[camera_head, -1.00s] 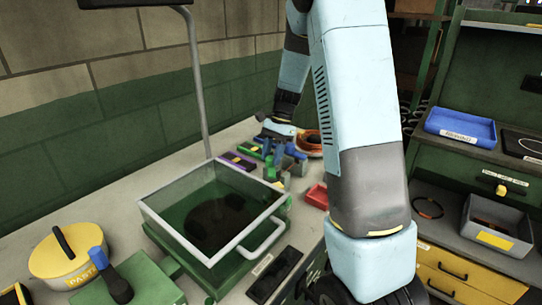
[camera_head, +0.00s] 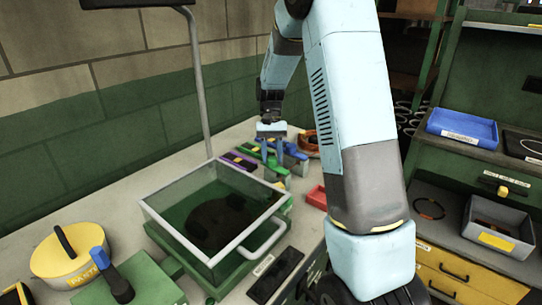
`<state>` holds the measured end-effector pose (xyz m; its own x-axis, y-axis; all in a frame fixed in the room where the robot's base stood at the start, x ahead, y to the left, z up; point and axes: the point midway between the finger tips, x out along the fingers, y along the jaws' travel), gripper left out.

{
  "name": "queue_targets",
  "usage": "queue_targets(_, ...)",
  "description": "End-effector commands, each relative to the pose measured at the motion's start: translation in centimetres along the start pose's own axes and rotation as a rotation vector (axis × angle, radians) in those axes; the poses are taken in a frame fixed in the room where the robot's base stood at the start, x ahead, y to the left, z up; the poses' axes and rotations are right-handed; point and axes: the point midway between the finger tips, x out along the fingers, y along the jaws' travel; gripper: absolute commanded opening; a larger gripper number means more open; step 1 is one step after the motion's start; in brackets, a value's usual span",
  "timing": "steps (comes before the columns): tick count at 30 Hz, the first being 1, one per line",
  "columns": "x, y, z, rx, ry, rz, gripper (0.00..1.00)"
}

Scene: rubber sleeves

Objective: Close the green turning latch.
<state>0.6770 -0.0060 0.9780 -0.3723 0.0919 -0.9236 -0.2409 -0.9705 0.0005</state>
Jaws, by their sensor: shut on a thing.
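A group of coloured latches stands on the bench behind the clear-sided box. Among them, the green turning latch (camera_head: 265,161) is small and partly hidden by my gripper. My gripper (camera_head: 268,146) points down over the latches, with its fingers at the green latch, and is shut on it. The finger contact is too small to see clearly. A blue latch (camera_head: 291,150) is close on the right and a purple one (camera_head: 238,160) on the left. The exact angle of the green latch cannot be told.
The clear-sided box (camera_head: 168,229) with a grey rim stands in front of the latches. A yellow round pot (camera_head: 66,262) stands at the front left. A grey post (camera_head: 198,85) rises at the left.

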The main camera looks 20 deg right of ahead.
Motion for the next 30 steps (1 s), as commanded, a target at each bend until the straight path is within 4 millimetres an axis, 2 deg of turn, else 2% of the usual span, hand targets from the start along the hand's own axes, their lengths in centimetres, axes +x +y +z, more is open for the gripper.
queue_targets(20, 0.10, 0.09, 0.03, -0.057, -0.003, 0.026, 0.09)
queue_targets(21, 0.09, 0.09, 0.03, -0.057, -0.003, 0.026, 0.41)
queue_targets(28, 0.04, 0.02, 0.01, -0.057, -0.001, 0.025, 0.63)
queue_targets(30, 0.03, 0.00, 0.01, -0.057, -0.001, 0.024, 0.64)
